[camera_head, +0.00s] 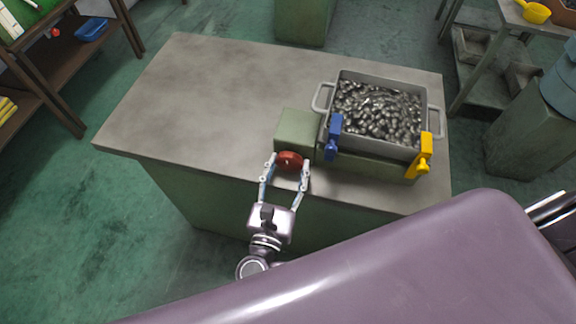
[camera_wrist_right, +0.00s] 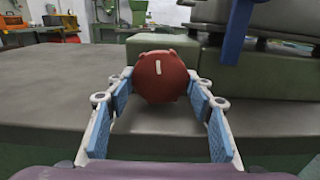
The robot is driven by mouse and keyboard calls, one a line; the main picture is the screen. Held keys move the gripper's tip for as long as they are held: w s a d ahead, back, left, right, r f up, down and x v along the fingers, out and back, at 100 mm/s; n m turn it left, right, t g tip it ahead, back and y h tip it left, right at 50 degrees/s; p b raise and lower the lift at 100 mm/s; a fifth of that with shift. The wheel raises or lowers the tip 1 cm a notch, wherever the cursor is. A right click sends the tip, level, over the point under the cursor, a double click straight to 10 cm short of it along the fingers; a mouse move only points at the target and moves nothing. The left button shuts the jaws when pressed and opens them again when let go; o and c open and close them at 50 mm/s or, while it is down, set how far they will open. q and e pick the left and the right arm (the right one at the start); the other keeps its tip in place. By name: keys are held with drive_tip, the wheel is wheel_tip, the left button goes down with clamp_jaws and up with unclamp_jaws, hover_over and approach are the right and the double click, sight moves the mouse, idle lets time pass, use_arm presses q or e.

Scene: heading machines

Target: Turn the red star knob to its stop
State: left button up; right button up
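The red star knob (camera_head: 290,160) sits on the front face of a green box (camera_head: 297,130) on the grey table. In the right wrist view the knob (camera_wrist_right: 160,77) faces me, with a short pale mark near its centre tilted slightly off vertical. My right gripper (camera_head: 287,163) has its fingers on either side of the knob. In the wrist view its fingers (camera_wrist_right: 160,90) are spread, with their tips beside the knob's left and right edges. I cannot tell whether the tips press on it. My left gripper is not in view.
A grey bin (camera_head: 432,100) full of dark metal pieces stands right of the green box. A blue clip (camera_head: 334,136) and a yellow clip (camera_head: 423,155) hang on its front. The table's left half (camera_head: 190,100) is clear.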

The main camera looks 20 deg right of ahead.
drive_tip(key=c, duration=0.3)
drive_tip(key=shift+c, duration=0.2)
drive_tip(key=shift+m, duration=1.1)
drive_tip(key=shift+a+m+b, duration=0.1)
drive_tip(key=shift+m+b, duration=0.45)
drive_tip(key=shift+m, duration=1.85)
drive_tip(key=o, duration=1.2)
drive_tip(key=shift+c, duration=0.2)
